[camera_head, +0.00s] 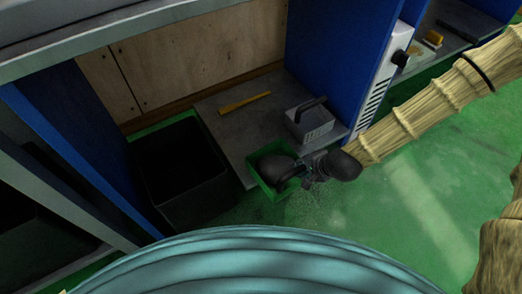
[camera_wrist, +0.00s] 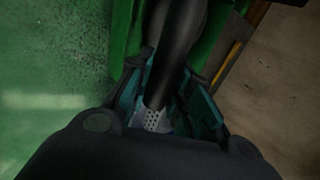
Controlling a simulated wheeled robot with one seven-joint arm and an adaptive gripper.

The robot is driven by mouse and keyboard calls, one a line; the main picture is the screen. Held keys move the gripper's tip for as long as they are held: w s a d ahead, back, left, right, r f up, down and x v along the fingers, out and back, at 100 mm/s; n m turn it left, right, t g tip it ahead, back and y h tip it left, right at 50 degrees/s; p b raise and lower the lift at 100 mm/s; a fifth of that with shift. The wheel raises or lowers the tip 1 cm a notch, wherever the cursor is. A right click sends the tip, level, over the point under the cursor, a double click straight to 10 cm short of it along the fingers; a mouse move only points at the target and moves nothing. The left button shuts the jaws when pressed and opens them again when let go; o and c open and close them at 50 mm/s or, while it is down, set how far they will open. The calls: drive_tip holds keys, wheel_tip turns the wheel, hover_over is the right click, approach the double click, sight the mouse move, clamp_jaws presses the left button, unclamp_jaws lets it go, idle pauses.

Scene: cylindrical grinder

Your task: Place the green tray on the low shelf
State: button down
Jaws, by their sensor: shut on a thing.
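The green tray (camera_head: 254,168) is at the front edge of the low grey shelf (camera_head: 226,124) in the head view. Its near part appears to stick out past that edge, and I cannot tell if it rests on the shelf. A dark rounded shape covers much of its inside. My gripper (camera_head: 296,172) is at the tray's right side, shut on it. In the wrist view, green tray walls (camera_wrist: 124,35) show beyond my fingers (camera_wrist: 172,100). A long black shape runs between them and hides the exact grip.
A yellow-handled tool (camera_head: 245,102) lies on the shelf behind the tray. A grey box with a black handle (camera_head: 310,120) stands to its right, near the blue panel (camera_head: 335,60). A black bin (camera_head: 180,170) stands left of the shelf. Bare shelf shows between the tool and the tray.

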drive_tip(key=shift+s+f, duration=0.2)
drive_tip(key=shift+s, duration=0.1)
drive_tip(key=shift+w+a+f, duration=0.1)
drive_tip(key=b, duration=0.5)
approach(276, 143)
drive_tip(key=w+a+f, duration=0.2)
drive_tip(key=f+b, duration=0.1)
drive_tip(key=w+f+b, duration=0.1)
drive_tip(key=f+b, duration=0.1)
drive_tip(key=shift+a+f, duration=0.1)
drive_tip(key=shift+f, duration=0.15)
drive_tip(key=c, duration=1.3)
unclamp_jaws()
drive_tip(key=shift+s, duration=0.1)
